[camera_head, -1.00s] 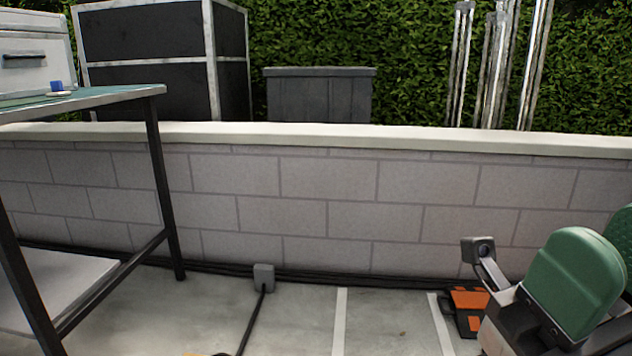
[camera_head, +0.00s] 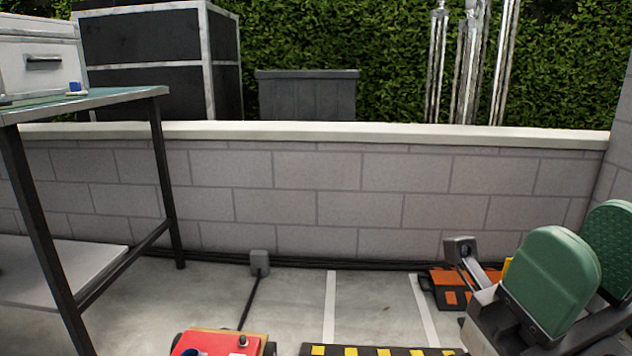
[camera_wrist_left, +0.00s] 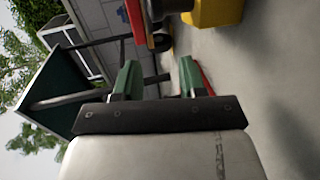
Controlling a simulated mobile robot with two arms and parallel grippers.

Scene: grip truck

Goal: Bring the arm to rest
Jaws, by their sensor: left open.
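My left gripper (camera_wrist_left: 158,80) shows in the left wrist view, with two green fingers standing apart and nothing seen between them. It is not in the head view. My right gripper (camera_head: 582,262) is at the lower right of the head view. Its two rounded green pads stand apart, the far one showing its textured face. I see nothing held between them. A small camera on a bracket sits beside it.
A table (camera_head: 120,95) with a white drawer box (camera_head: 40,70) stands left. A low block wall (camera_head: 350,190) runs across behind. A red-topped cart (camera_head: 225,343), a yellow-black striped edge (camera_head: 385,351) and an orange-black case (camera_head: 450,292) are on the floor.

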